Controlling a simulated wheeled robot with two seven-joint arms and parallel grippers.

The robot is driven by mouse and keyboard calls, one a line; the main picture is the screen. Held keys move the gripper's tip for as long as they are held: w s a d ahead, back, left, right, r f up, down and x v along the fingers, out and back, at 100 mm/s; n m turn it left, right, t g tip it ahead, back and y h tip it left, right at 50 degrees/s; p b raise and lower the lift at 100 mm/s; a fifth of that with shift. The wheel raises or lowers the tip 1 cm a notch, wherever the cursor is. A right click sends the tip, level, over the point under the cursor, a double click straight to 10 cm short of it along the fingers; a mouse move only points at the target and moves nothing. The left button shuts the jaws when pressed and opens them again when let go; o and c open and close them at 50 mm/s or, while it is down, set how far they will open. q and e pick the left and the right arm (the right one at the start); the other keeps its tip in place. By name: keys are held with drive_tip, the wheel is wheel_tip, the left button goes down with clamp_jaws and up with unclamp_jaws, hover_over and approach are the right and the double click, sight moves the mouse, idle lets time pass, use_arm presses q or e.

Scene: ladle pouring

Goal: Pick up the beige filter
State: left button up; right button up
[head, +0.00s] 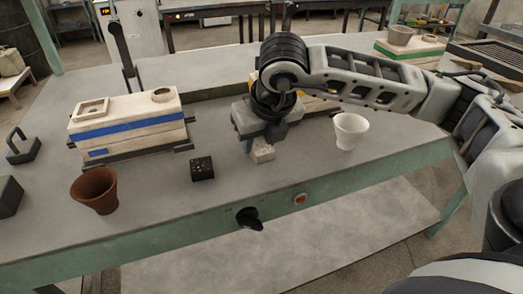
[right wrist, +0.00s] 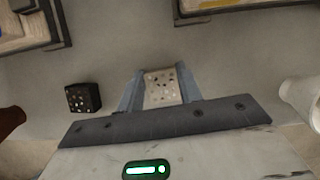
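The beige filter (head: 263,152) is a small pale block with dark holes, at or just above the table (head: 330,185) near its front edge. My right gripper (head: 252,147) points down at it. In the right wrist view the beige filter (right wrist: 161,87) sits between the two fingers of my right gripper (right wrist: 159,80). Hardly any gap shows at the fingertips, and I cannot tell whether they press on it. My left gripper is not in view.
A black filter (head: 202,169) lies left of the beige one. A brown cup (head: 96,190) stands further left, a white cup (head: 349,130) to the right. A blue-striped box (head: 128,122) stands behind at left. A black knob (head: 249,218) is on the table's front.

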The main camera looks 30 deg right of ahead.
sight(259, 145)
drive_tip(key=shift+c, duration=0.7)
drive_tip(key=shift+r, duration=0.55)
wheel_tip(259, 145, up, 2)
drive_tip(key=shift+r, duration=0.15)
drive_tip(key=s+a+r+p, duration=0.2)
drive_tip(key=s+a+r, duration=0.6)
drive_tip(key=s, duration=0.3)
drive_tip(key=shift+v, duration=0.9)
drive_tip(key=shift+w+f, duration=0.1)
drive_tip(key=shift+w, duration=0.05)
